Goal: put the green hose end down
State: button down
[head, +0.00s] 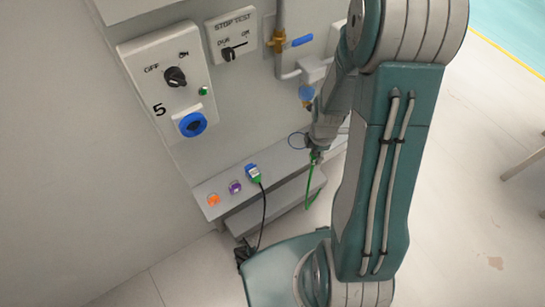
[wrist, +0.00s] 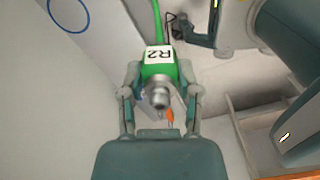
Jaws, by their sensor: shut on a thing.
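The green hose end (wrist: 158,68), labelled R2 with a metal tip, sits between the two fingers of my gripper (wrist: 160,82) in the wrist view. My gripper is shut on it. The green hose (wrist: 158,20) runs away toward the top of that view. In the head view my gripper (head: 316,155) is near the grey ledge (head: 277,170), and the green hose (head: 312,187) hangs below it. My arm hides part of the ledge's right end. I cannot tell whether the hose end touches anything there.
On the ledge are an orange fitting (head: 213,200), a purple fitting (head: 235,187) and a blue-green connector (head: 254,174) with a black cable. Above it are a switch panel marked 5 (head: 160,85), a stop-test box (head: 232,36) and a blue-handled valve (head: 279,41). Open floor lies right.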

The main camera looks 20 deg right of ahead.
jog(key=w+a+f, duration=0.2)
jog(key=w+f, duration=0.1)
jog(key=w+a+f, duration=0.5)
jog(key=w+f, duration=0.1)
jog(key=w, duration=0.1)
jog(key=shift+a, duration=0.4)
jog(key=shift+w+d+f, duration=0.3)
jog(key=shift+w+f, duration=0.05)
jog(key=f, duration=0.3)
jog(key=shift+w+a+f, duration=0.1)
jog(key=shift+a, duration=0.45)
jog(key=shift+c, duration=1.6)
grip_release()
jog(key=shift+d+f, duration=0.1)
jog(key=shift+d, duration=0.3)
